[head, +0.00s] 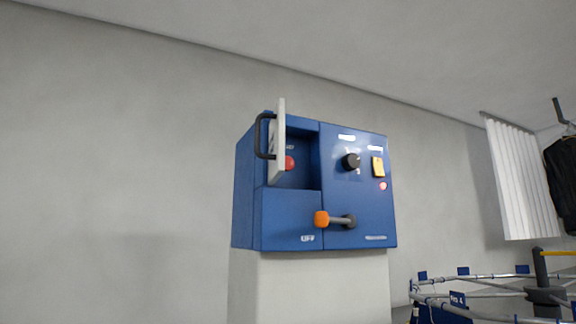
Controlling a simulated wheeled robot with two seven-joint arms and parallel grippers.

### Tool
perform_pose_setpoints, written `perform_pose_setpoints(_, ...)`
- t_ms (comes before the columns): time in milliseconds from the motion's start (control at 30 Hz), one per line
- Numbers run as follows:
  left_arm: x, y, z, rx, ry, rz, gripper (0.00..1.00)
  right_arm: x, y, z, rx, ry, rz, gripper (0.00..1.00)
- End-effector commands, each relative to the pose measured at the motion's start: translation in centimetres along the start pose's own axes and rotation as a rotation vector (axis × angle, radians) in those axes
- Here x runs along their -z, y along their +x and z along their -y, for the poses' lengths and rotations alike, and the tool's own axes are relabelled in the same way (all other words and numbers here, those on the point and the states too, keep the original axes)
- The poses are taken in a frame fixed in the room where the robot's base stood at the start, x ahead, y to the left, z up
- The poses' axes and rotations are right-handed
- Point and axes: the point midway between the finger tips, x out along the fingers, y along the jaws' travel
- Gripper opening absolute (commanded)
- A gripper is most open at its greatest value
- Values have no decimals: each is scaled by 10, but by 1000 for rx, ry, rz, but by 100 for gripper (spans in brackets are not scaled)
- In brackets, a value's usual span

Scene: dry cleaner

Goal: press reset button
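A blue control box (280,222) stands on a pale pedestal (308,290) near the middle of the head view. A white door (279,140) with a dark handle (262,137) stands open at the box's upper left. In the recess behind it is a red button (289,162), partly covered by the door's edge. Its label is too small to read. Neither of my grippers is in view.
The box front has a black knob (351,161), a yellow switch (377,167), a small red light (383,186) and an orange-tipped lever (322,219) beside "OFF" lettering. Rails (480,277) and a dark garment (562,180) are at the right. The left side shows bare wall.

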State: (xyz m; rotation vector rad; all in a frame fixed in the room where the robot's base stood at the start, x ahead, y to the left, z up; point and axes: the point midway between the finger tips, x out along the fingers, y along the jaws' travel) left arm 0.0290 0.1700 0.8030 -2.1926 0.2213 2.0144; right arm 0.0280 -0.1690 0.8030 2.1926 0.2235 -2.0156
Motion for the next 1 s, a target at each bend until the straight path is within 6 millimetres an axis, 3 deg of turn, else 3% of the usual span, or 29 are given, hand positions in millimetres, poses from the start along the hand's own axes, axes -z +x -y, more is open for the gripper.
perform_pose_setpoints(300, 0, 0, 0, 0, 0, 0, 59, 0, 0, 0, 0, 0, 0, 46)
perform_pose_setpoints(600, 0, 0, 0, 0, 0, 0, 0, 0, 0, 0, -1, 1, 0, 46)
perform_pose_setpoints(1000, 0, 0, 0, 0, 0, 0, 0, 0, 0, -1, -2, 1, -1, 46)
